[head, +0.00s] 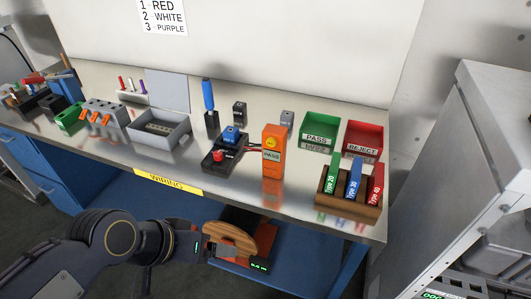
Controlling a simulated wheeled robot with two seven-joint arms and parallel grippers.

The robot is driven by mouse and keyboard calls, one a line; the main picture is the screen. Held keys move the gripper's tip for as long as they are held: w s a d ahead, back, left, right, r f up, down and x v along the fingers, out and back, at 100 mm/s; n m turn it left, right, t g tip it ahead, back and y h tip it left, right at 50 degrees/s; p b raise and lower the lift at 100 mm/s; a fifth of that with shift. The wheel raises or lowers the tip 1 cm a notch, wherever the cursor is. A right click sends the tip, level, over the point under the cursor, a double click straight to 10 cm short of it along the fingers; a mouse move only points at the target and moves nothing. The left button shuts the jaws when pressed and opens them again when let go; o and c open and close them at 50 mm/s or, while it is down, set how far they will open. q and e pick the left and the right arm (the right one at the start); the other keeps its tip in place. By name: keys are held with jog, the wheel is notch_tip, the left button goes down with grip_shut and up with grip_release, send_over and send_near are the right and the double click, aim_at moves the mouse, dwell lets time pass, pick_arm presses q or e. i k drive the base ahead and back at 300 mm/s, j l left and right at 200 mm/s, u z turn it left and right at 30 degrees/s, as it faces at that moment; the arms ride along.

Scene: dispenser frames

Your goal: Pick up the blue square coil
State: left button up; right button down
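A small blue square block (231,134), which looks like the blue square coil, sits on a black fixture (226,154) in the middle of the bench, behind a red button. My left arm comes in from the lower left, low in front of the bench. My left gripper (222,252) is in front of the bench edge, well below and apart from the blue block. A brown rounded piece (232,238) shows at the gripper; I cannot tell whether it is held. The finger opening is not clear. My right gripper is not in view.
A green PASS bin (320,129), red REJECT bin (364,138) and wooden rack (345,206) are at the right. A grey tray (160,131) and a blue-handled tool (208,95) stand nearby.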

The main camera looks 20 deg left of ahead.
aim_at(231, 135)
jog(key=i+u, duration=0.25)
jog(key=u, duration=0.15)
jog(key=i+u, duration=0.25)
jog(key=u, duration=1.75)
